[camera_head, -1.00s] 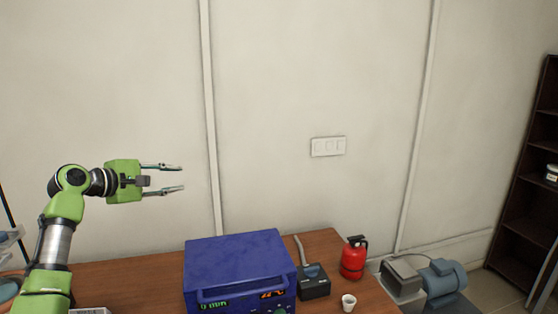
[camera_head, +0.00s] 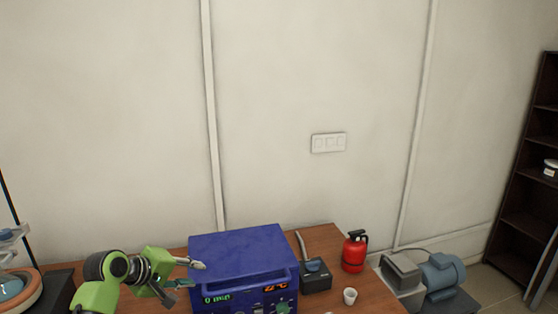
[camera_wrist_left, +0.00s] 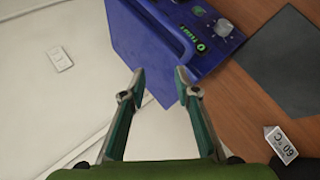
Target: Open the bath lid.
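The blue bath (camera_head: 243,270) stands on the wooden table, with its flat lid (camera_head: 240,250) down and a bar handle (camera_head: 248,286) along the front edge. Lit displays and a knob sit on the front panel below. My left gripper (camera_head: 190,275) is at the bath's left side, fingers apart and pointing at it. In the left wrist view the open fingers (camera_wrist_left: 158,82) have nothing between them, and the lid (camera_wrist_left: 140,40) with its handle (camera_wrist_left: 180,43) lies just beyond the tips. My right gripper is in neither view.
A dark box with a lever (camera_head: 315,277), a red extinguisher (camera_head: 354,252) and a white cup (camera_head: 350,296) stand right of the bath. A small sign (camera_wrist_left: 281,144) and a dark mat (camera_wrist_left: 283,60) lie on the table (camera_wrist_left: 240,105). The wall is behind.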

